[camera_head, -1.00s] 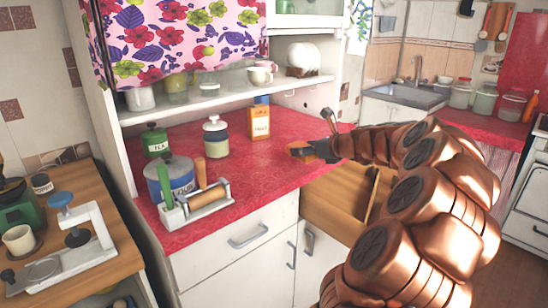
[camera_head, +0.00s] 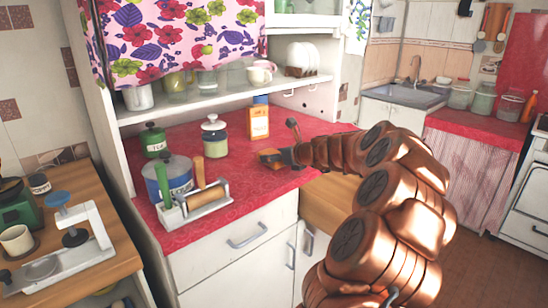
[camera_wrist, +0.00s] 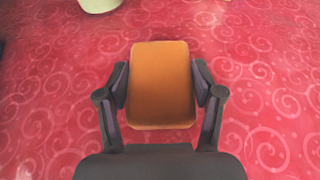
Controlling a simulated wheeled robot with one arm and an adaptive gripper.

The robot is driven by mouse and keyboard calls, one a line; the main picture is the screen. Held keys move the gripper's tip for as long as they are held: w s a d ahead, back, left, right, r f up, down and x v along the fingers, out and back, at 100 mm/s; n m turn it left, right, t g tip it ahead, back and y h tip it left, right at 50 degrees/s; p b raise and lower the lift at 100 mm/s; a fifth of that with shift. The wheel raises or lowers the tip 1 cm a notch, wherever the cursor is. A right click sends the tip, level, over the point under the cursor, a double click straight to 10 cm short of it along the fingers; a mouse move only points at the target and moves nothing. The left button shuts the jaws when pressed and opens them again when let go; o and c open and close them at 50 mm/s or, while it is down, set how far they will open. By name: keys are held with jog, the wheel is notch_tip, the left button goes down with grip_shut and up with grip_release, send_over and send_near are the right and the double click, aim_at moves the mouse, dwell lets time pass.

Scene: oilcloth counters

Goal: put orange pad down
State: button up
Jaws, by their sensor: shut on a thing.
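The orange pad (camera_wrist: 160,85) is a small flat rectangle with rounded corners, seen in the wrist view between the two dark fingers of my gripper (camera_wrist: 160,88). The fingers press on its left and right sides. In the head view the pad (camera_head: 270,156) is at or just above the red patterned counter (camera_head: 240,180), with my gripper (camera_head: 277,157) over it, partly hiding it. I cannot tell whether the pad touches the counter.
An orange-and-white box (camera_head: 258,122) and a pale green-banded jar (camera_head: 214,140) stand behind. A green-lidded tea tin (camera_head: 153,142), a blue pot (camera_head: 172,178) and a roller device (camera_head: 197,204) stand to the left. The counter around the pad is clear.

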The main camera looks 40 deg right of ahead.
jog(key=shift+f, duration=0.1)
jog(key=o, duration=0.9)
jog(key=shift+o, duration=0.2)
